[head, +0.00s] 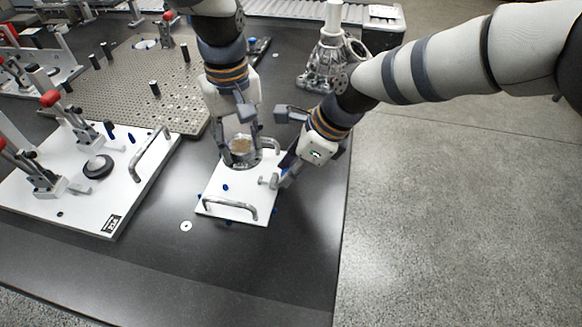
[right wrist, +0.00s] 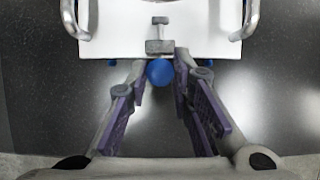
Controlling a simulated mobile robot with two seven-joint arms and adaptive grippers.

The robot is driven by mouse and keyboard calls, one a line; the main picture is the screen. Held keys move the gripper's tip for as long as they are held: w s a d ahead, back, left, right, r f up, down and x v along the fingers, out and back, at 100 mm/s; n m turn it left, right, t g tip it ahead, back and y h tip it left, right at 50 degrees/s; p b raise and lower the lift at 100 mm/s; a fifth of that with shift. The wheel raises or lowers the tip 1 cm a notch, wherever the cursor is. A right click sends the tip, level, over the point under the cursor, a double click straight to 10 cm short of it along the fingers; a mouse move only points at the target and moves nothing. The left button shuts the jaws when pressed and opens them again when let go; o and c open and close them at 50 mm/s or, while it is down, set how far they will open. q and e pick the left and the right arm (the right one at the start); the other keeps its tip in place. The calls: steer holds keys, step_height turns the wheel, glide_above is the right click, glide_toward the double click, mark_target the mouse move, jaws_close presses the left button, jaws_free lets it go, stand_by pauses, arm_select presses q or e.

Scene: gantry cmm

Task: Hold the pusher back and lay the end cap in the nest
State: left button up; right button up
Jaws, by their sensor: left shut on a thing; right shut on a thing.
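The end cap (head: 240,150), a round metal piece with a brownish centre, hangs below my left gripper (head: 240,118). That gripper is shut on it. The cap is over the far part of the white fixture plate (head: 213,190); I cannot tell whether it touches the plate. The nest is not clearly visible. The metal pusher (head: 268,181) is at the plate's right side. My right gripper (head: 284,174) is shut on its blue ball knob, which shows between the fingertips in the right wrist view (right wrist: 160,72). In the head view the fingers hide the knob.
The plate has two metal bar handles, a near one (head: 232,207) and a far one behind the cap. A larger white fixture (head: 90,205) with red-tipped clamps stands left. A perforated plate (head: 130,85) lies behind. A metal casting (head: 325,65) stands behind my right gripper. The table front is clear.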

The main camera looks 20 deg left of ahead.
steer(key=shift+d+f, duration=0.15)
steer(key=shift+d, duration=0.9)
stand_by(0.4)
arm_select(q)
glide_above(247, 180)
steer(key=shift+d+f, duration=0.1)
steer(key=shift+f, duration=2.2)
steer(key=shift+f, duration=0.15)
arm_select(e)
steer(key=shift+f, duration=0.1)
arm_select(q)
steer(key=shift+f, duration=0.75)
steer(key=shift+f, duration=0.55)
steer(key=o, duration=1.5)
steer(key=shift+r, duration=3.5)
